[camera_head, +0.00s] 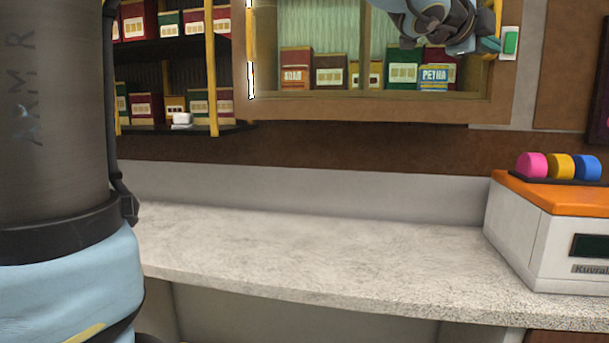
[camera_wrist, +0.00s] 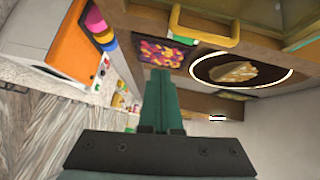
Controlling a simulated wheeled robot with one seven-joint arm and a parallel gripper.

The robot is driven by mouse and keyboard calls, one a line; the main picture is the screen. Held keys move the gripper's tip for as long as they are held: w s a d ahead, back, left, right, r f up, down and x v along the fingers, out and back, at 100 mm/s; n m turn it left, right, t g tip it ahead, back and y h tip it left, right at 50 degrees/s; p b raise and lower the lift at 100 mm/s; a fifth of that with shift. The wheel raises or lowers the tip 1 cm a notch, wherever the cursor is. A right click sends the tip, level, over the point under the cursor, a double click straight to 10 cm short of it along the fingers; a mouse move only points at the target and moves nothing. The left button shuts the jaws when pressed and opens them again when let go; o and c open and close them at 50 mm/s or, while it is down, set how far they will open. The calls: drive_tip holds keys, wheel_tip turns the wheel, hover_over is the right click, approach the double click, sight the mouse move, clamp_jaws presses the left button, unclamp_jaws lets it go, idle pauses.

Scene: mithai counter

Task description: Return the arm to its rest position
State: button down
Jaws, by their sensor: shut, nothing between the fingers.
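My gripper (camera_head: 489,45) shows at the upper right of the head view, in front of the right part of the wall cabinet (camera_head: 380,108). Its teal fingers point right, close to a small green-and-white box (camera_head: 510,42) on the cabinet's right edge; I cannot tell if they touch it. In the wrist view my gripper (camera_wrist: 160,75) has its two green fingers together with nothing between them. My large grey and blue arm links fill the left of the head view.
A speckled counter (camera_head: 330,250) runs across the head view, bare in the middle. A white machine with an orange top (camera_head: 560,193) stands at its right. Shelves with several boxes (camera_head: 160,125) hang at the left. A round sign (camera_wrist: 242,69) shows in the wrist view.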

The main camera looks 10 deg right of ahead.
drive_tip(key=w+a+f+n+t+y, duration=0.1)
drive_tip(key=w+a+f+n+y, duration=0.55)
drive_tip(key=a+f, duration=0.55)
drive_tip(key=w+a+f+n+t+y, duration=0.1)
drive_tip(key=w+a+f+n+y, duration=0.3)
drive_tip(key=w+a+f+n, duration=0.65)
drive_tip(key=s+a+f+n+g+y, duration=0.2)
drive_tip(key=s+a+f, duration=0.1)
drive_tip(key=a+f, duration=0.45)
drive_tip(key=s+a+f+n+g+y, duration=0.1)
drive_tip(key=s+a+f+n+y, duration=0.1)
drive_tip(key=a+f, duration=0.5)
drive_tip(key=s+a+f+n+g, duration=0.4)
drive_tip(key=s+a+f+n, duration=0.3)
drive_tip(key=s+a, duration=0.4)
drive_tip(key=shift+s+f+n+y, duration=0.15)
drive_tip(key=shift+f+n+y, duration=0.25)
drive_tip(key=shift+f+y, duration=0.05)
